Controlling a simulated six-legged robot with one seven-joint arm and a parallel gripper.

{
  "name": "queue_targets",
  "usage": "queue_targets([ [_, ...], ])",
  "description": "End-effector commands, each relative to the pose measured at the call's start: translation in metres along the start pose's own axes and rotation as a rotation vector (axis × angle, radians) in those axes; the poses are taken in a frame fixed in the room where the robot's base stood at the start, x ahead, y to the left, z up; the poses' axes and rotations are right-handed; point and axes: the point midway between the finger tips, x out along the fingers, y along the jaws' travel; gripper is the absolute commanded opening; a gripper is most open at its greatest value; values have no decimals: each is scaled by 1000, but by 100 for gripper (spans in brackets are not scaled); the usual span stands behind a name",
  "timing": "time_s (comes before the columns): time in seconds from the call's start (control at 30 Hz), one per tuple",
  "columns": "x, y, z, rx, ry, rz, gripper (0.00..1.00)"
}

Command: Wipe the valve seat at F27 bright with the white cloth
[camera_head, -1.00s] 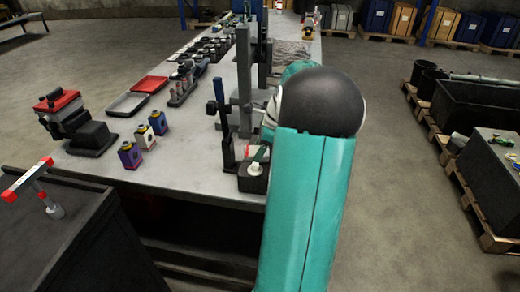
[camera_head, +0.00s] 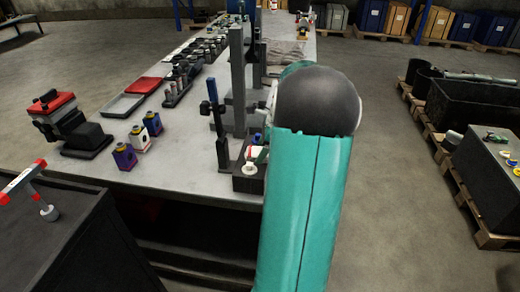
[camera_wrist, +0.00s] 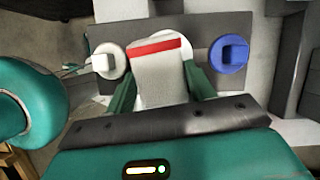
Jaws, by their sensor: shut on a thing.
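In the wrist view, a white cloth with a red stripe (camera_wrist: 160,80) is held between the dark green fingers of my gripper (camera_wrist: 160,92). It is over a grey block (camera_wrist: 205,28), which has a white round fitting (camera_wrist: 104,62) on the left and a blue round fitting (camera_wrist: 230,54) on the right. I cannot tell whether the cloth touches the block. In the head view, my arm hides most of the gripper; part of the red and white cloth (camera_head: 254,152) shows at its left edge. I cannot pick out the F27 valve seat or read any label.
The grey bench (camera_head: 185,160) carries three small bottles, a red tray (camera_head: 144,84), a grey tray (camera_head: 122,105) and an upright dark stand (camera_head: 238,75) close left of my arm.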

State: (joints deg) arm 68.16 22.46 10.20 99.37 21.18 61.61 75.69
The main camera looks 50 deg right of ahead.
Motion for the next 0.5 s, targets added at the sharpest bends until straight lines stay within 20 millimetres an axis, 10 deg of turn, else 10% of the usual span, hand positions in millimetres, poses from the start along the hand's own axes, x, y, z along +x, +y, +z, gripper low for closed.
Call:
queue_targets([
  [0.5,-32,4,19,-11,0,3,33],
])
